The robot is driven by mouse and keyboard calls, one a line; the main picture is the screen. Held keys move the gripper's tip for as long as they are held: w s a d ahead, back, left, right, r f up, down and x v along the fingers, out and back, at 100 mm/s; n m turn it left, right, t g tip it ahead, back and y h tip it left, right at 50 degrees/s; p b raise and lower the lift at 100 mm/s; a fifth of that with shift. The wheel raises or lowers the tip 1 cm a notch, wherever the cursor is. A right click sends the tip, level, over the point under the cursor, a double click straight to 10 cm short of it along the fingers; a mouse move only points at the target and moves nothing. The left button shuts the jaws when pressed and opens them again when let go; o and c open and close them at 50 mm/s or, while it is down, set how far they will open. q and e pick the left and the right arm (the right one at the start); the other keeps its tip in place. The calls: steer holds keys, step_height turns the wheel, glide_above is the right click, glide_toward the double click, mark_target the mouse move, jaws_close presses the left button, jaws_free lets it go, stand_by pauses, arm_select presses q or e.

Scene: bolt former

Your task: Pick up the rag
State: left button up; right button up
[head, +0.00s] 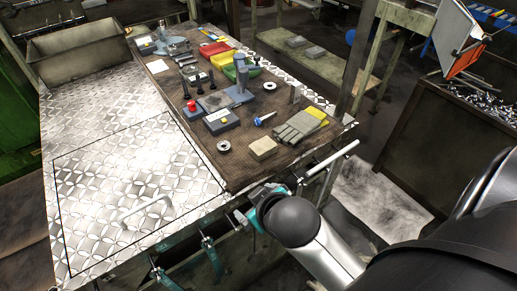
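A small beige folded cloth-like block (263,148) lies on the brown mat near the front right edge of the bench, and it looks like the rag. Grey-green work gloves (298,127) with a yellow part lie just behind it to the right. The beige piece is uncovered, and nothing touches it from above. A dark arm comes in from the lower right, but no gripper fingers can be made out on it. My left gripper does not show.
The brown mat (236,172) holds a metal ring (224,146), a blue-handled tool (265,119), a blue box (221,121) and coloured bins (222,60). A silver bar (335,161) sticks out beyond the bench's front edge. The patterned metal plate (120,170) at left is mostly clear.

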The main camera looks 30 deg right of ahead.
steer(key=w+a+r+n+t+y, duration=0.2)
steer(key=w+a+r+n+t, duration=0.15)
steer(key=w+r+t, duration=0.4)
steer(key=w+a+r+n+t+y, duration=0.2)
steer(key=w+r+n+t, duration=0.2)
steer(key=w+r, duration=0.65)
steer(key=s+a+r+n+g+y, duration=0.2)
steer(key=a+r+n+g+y, duration=0.25)
steer(key=a+n+y, duration=0.5)
steer(key=s+a+r+n+g+y, duration=0.2)
steer(key=a+r+n+g+y, duration=0.3)
steer(key=n, duration=0.8)
steer(key=n+g+h, duration=0.5)
steer(key=g+h, duration=0.5)
steer(key=h, duration=0.8)
glide_above(261, 143)
step_height(261, 143, down, 12)
steer(key=r, duration=0.1)
steer(key=shift+y, duration=0.25)
step_height(261, 143, down, 10)
steer(key=shift+w+d+f, duration=0.1)
steer(key=shift+d+f, duration=0.05)
steer(key=shift+f, duration=0.05)
step_height(261, 143, down, 5)
steer(key=shift+f, duration=0.1)
